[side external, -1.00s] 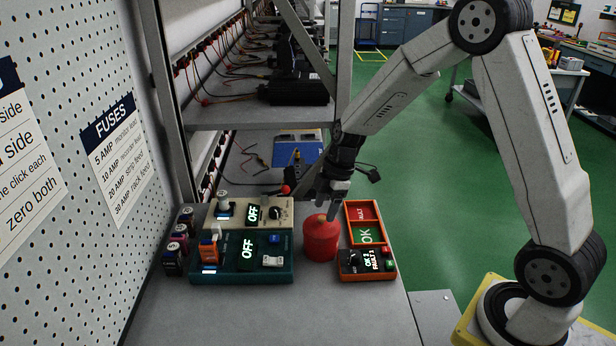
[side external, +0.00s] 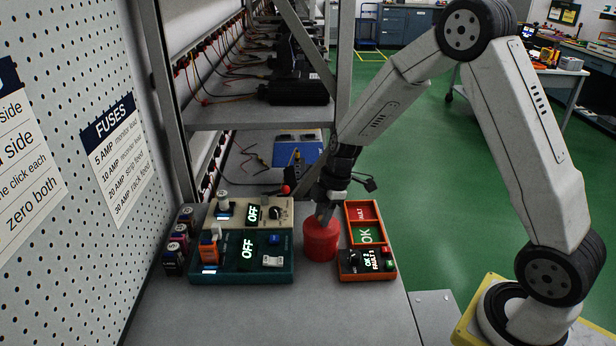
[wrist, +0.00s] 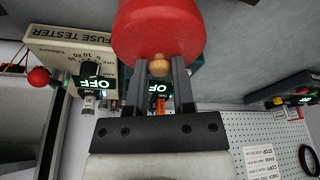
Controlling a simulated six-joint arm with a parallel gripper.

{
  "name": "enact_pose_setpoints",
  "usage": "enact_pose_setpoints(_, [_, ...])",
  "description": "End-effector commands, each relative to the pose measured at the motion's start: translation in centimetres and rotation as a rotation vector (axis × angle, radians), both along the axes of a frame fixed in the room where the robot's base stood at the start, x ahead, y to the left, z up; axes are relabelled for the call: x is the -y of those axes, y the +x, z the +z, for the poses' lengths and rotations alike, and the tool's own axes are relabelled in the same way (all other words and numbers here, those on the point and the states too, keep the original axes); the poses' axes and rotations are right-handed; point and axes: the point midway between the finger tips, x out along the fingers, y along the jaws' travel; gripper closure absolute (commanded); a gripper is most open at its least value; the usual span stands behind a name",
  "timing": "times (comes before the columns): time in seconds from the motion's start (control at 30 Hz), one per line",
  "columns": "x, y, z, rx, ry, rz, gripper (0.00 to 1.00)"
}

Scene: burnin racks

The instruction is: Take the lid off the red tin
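The red tin (side external: 321,244) stands upright on the grey bench, with its red lid on top. In the wrist view the lid (wrist: 165,22) fills the upper middle, and its small wooden knob (wrist: 158,67) shows between my fingertips. My gripper (side external: 326,217) points down at the lid from above. In the wrist view its two fingers (wrist: 159,75) stand on either side of the knob, very close to it. I cannot tell whether they press on it. In the side view the knob is hidden by the fingers.
An orange tester box (side external: 366,262) stands close to the tin's right. A teal unit (side external: 220,275) and a cream fuse tester (side external: 237,213), both reading OFF, stand to its left, with small jars (side external: 173,258) beyond. The bench front (side external: 290,315) is clear.

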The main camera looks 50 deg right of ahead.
Motion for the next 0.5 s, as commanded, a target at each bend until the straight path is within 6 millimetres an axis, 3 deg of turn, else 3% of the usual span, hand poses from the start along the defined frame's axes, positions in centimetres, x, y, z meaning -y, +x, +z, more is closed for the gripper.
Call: enact_pose_setpoints(0.5, [-0.01, 0.03, 0.35, 0.000, 0.001, 0.000, 1.00])
